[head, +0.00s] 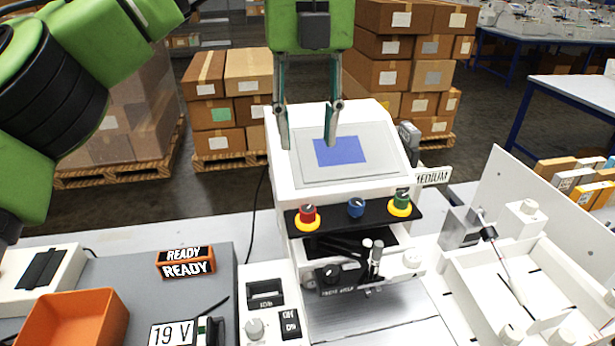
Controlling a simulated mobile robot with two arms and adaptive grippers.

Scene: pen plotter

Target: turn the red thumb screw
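A red knob (307,213), which looks like the red thumb screw, stands on a yellow ring at the left end of a black bar on the front of a white machine (281,178). A blue knob (355,207) is in the middle of the bar, and a green knob (401,200) with a yellow ring is at its right end. My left gripper (307,143) hangs fingers down in front of the machine's screen in the picture, above the red knob. Its two fingers are apart with nothing between them. My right gripper is not in view.
A "MEDIUM" sign (433,176) sticks out right of the machine. Small pen-like parts (372,256) stand below the bar. A white tray (455,275) is at right. An orange bin (72,318) and a "READY" sign (187,262) are at left.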

